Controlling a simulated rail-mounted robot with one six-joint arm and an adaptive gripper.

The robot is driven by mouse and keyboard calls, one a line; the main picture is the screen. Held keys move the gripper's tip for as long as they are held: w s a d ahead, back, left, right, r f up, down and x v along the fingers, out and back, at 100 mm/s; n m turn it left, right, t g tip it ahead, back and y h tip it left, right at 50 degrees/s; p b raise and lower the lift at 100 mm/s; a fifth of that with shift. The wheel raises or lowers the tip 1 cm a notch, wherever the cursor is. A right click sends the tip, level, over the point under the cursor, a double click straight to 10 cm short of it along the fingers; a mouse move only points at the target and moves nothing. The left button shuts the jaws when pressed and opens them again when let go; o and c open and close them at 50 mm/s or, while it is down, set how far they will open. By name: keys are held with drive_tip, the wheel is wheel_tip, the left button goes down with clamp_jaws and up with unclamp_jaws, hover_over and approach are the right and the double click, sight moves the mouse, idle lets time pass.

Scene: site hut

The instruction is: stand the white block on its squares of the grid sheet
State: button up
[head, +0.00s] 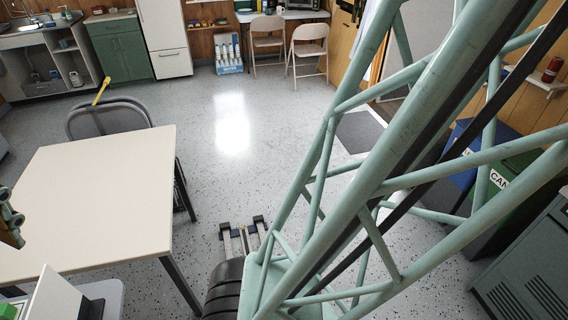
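I cannot make out the white block or the grid sheet in the head view. A pale table (95,195) stands at the left, and the part of its top in view is bare. A teal and brown jointed part (10,217) shows at the left edge, over the table's side. It looks like part of my gripper, but the frame cuts it off. I cannot see its fingertips, or whether it holds anything.
A pale surface at the bottom left carries a tilted white panel (52,296) and a green item (8,311), both partly cut off. A chair (108,117) stands behind the table. My lattice structure blocks much of the right side. The middle floor is clear.

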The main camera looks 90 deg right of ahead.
drive_tip(key=s+n, duration=0.2)
drive_tip(key=s, duration=0.6)
drive_tip(key=shift+s+f, duration=0.25)
drive_tip(key=shift+f, duration=0.1)
idle(0.9)
